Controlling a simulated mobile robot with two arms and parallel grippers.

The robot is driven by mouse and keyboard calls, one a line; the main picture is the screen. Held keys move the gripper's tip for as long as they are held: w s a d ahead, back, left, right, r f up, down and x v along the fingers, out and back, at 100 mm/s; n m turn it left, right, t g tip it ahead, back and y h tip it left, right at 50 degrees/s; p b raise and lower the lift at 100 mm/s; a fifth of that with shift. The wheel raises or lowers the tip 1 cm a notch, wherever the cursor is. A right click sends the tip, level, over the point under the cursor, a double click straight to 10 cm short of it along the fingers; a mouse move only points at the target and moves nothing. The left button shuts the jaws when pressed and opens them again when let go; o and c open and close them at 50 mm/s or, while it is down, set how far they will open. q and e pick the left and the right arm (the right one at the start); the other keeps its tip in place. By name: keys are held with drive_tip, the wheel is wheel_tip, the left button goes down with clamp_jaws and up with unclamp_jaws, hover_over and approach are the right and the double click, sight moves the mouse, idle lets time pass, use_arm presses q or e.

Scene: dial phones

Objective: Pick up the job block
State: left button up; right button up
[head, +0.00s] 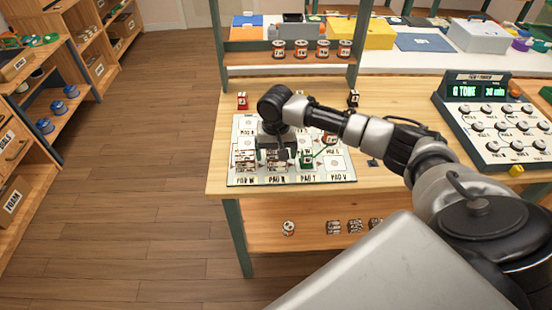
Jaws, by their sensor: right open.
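My right gripper (274,157) is over the white pad board (341,176) on the wooden workbench, with its arm reaching in from the right. It is open, and its wrist hides part of the board. A small green block (307,159) with a white label stands on the board just right of the gripper. A small red block (242,101) and a small black block (353,98) stand behind the board. I cannot tell from their labels which one is the job block. My left gripper is not in view.
A dark console (487,122) with several dials and a green display stands on the bench at the right. A shelf (290,58) with several labelled cans rises behind the board. Bare bench top lies between board and console, partly under my arm.

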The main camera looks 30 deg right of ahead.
wheel_tip(320, 180, down, 2)
drive_tip(key=c, duration=1)
